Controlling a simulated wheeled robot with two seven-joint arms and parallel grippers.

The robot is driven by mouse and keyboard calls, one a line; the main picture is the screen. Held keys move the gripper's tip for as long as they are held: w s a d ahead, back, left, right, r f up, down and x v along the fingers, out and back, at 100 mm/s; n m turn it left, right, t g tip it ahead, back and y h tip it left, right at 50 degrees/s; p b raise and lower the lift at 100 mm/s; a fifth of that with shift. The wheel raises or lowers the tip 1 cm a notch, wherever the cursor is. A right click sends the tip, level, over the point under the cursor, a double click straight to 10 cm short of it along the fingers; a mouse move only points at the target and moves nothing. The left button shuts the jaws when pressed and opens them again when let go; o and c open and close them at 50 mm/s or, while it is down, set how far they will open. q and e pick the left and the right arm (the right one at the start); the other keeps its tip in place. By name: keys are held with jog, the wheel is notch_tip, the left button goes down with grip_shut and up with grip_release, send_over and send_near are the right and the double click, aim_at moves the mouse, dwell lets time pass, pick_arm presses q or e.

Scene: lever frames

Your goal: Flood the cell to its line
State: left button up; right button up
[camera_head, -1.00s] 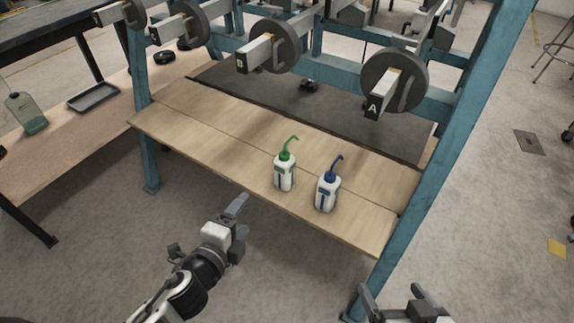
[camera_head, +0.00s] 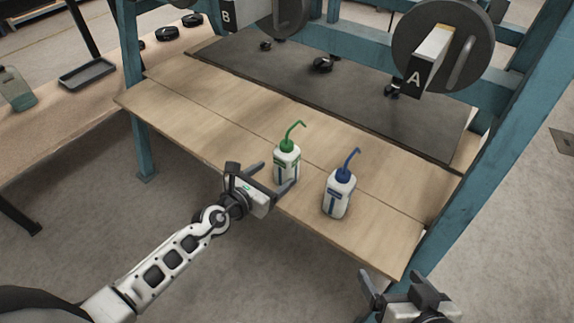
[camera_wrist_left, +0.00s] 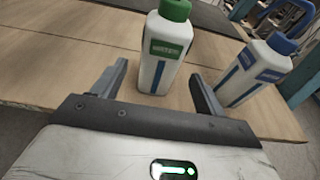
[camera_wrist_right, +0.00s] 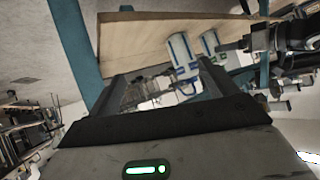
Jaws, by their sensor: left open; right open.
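A white wash bottle with a green cap and bent green spout (camera_head: 287,165) stands upright on the wooden shelf. A white wash bottle with a blue cap and spout (camera_head: 338,195) stands upright to its right. My left gripper (camera_head: 272,180) is open at the shelf's front edge, close before the green-capped bottle. In the left wrist view the green-capped bottle (camera_wrist_left: 165,55) shows ahead between the open fingers, and the blue-capped bottle (camera_wrist_left: 258,70) is to the right. My right gripper (camera_head: 408,285) is open and empty, low at the right. No cell with a line is identifiable.
The wooden shelf (camera_head: 190,115) sits in a blue steel frame (camera_head: 500,150). Behind it lies a dark mat (camera_head: 330,80) with small black objects. Weighted arms marked A (camera_head: 425,65) and B (camera_head: 235,15) overhang it. A side bench holds a black tray (camera_head: 88,73) and a greenish bottle (camera_head: 15,90).

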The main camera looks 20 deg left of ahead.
aim_at(279, 161)
pick_arm(q)
jog(key=b+x, duration=0.1)
jog(key=x, duration=0.4)
jog(key=shift+b+x, duration=0.45)
jog(key=shift+x, duration=0.35)
pick_arm(e)
jog(key=shift+g, duration=0.5)
jog(key=f, duration=0.2)
jog(key=a+f, duration=0.1)
jog(key=f, duration=0.1)
jog(key=shift+w, duration=0.15)
jog(key=shift+w+r, duration=0.1)
pick_arm(q)
jog(key=c, duration=0.8)
jog(key=shift+o, duration=0.2)
jog(key=shift+r+p, duration=1.6)
jog(key=shift+p, duration=0.1)
jog(key=shift+r, duration=0.15)
pick_arm(e)
notch_tip(279, 161, up, 3)
jog(key=shift+r, duration=0.2)
